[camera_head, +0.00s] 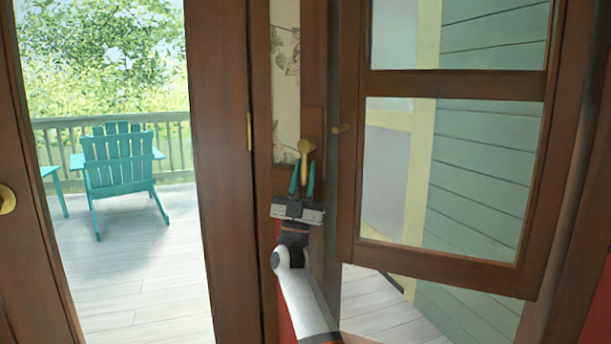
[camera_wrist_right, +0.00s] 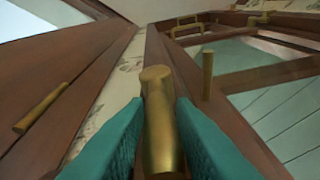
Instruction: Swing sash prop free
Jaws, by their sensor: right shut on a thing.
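The brass sash prop (camera_head: 305,147) stands on the wooden window frame, its rounded knob at the top. My right gripper (camera_head: 302,174) has its teal fingers on either side of the prop's shaft, shut on it. In the right wrist view the prop (camera_wrist_right: 160,120) stands between the two fingers (camera_wrist_right: 160,140), with its knob above them. The window sash (camera_head: 440,85) at the right is swung open, and a small brass peg (camera_head: 340,128) sticks out from its left stile. The prop's lower end is hidden by the gripper. My left gripper is not in view.
A wooden door (camera_head: 15,240) with a brass knob (camera_head: 7,199) is at the far left. Through the doorway are a deck and a teal chair (camera_head: 120,165). The sash's left edge is close to the right of my gripper.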

